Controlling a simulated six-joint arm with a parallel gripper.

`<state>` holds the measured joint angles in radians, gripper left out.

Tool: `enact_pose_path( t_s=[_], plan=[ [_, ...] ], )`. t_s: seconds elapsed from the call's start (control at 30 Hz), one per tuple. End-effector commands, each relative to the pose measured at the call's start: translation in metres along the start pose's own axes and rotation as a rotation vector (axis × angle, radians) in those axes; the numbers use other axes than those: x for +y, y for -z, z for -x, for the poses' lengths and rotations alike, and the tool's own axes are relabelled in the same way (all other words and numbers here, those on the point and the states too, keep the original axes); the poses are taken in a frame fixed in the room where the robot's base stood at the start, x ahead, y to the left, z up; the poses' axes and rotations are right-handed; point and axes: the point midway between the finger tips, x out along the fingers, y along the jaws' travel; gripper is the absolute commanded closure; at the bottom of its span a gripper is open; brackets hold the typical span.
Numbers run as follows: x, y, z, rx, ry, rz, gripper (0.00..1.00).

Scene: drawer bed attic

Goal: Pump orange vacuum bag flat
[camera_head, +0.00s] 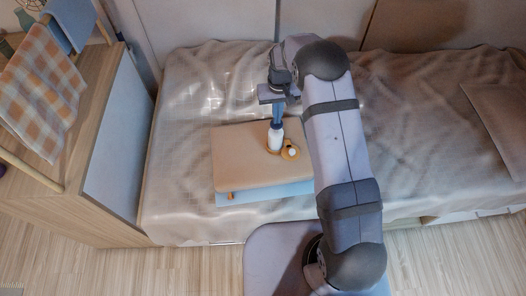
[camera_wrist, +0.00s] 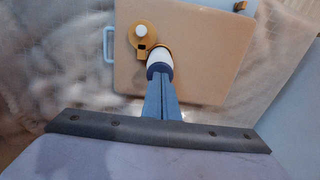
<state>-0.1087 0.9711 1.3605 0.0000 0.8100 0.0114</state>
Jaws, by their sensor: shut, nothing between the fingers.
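The orange bag (camera_head: 238,150) looks pale tan and lies as a flat-topped slab on a light blue bag (camera_head: 264,196) on the bed; it also shows in the wrist view (camera_wrist: 205,60). A white pump (camera_head: 276,139) with a dark blue top stands on an orange fitting on the bag. Beside its base is an orange round piece with a white knob (camera_wrist: 141,31). My gripper (camera_head: 277,122) is shut and points down, its blue-grey fingers together right above the pump's top. They appear to touch it; the fingertips (camera_wrist: 161,72) hide part of the top.
The bed (camera_head: 190,110) has a wrinkled beige cover, clear left of the bags. A pillow (camera_head: 497,115) lies at the right. A wooden cabinet (camera_head: 105,165) with a checked cloth (camera_head: 45,95) stands at the left. The wall is behind the bed.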

Motion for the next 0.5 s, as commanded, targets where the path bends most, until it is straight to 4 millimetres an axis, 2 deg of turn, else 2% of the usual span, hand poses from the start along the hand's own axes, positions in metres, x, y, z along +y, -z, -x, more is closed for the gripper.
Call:
enact_pose_path(
  t_s=[0.13, 0.5],
  plan=[
    [0.0, 0.0, -0.0086, 0.0, 0.0, 0.0, 1.0],
    [0.0, -0.0001, -0.014, 0.0, 0.0, 0.0, 1.0]
  ],
)
